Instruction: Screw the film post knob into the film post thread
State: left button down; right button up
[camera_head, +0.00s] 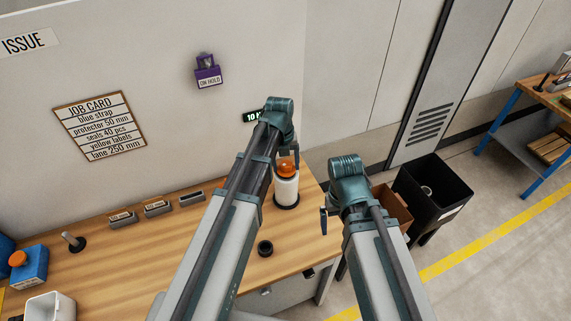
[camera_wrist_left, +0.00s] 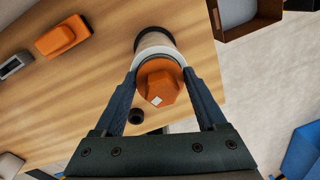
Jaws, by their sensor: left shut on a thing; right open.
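The orange film post knob (camera_head: 287,169) sits on top of the white film roll (camera_head: 286,190), which stands upright on a dark base near the bench's right end. In the left wrist view the knob (camera_wrist_left: 160,82) is six-sided with a small pale mark, above the film roll (camera_wrist_left: 155,40). My left gripper (camera_wrist_left: 158,88) is shut on the knob, one finger on each side. The film post thread is hidden under the knob, so I cannot tell how far it is engaged. My right gripper (camera_head: 325,220) is open and empty, right of the roll past the bench edge.
A black ring (camera_head: 265,248) lies on the bench in front of the roll. Small labelled holders (camera_head: 157,208) line the wall. A short post (camera_head: 73,242), a blue box (camera_head: 28,267) and a white bin (camera_head: 50,307) stand left. A black bin (camera_head: 435,195) is on the right.

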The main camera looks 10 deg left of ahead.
aim_at(287, 162)
pick_arm(q)
jog(key=shift+s+m, duration=0.1)
jog(key=shift+m, duration=0.3)
grip_release()
notch_tip(287, 162, up, 4)
jog(key=p, duration=0.3)
jog(key=shift+f+p, duration=0.1)
jog(key=shift+p, duration=0.25)
jog(key=shift+f, duration=0.1)
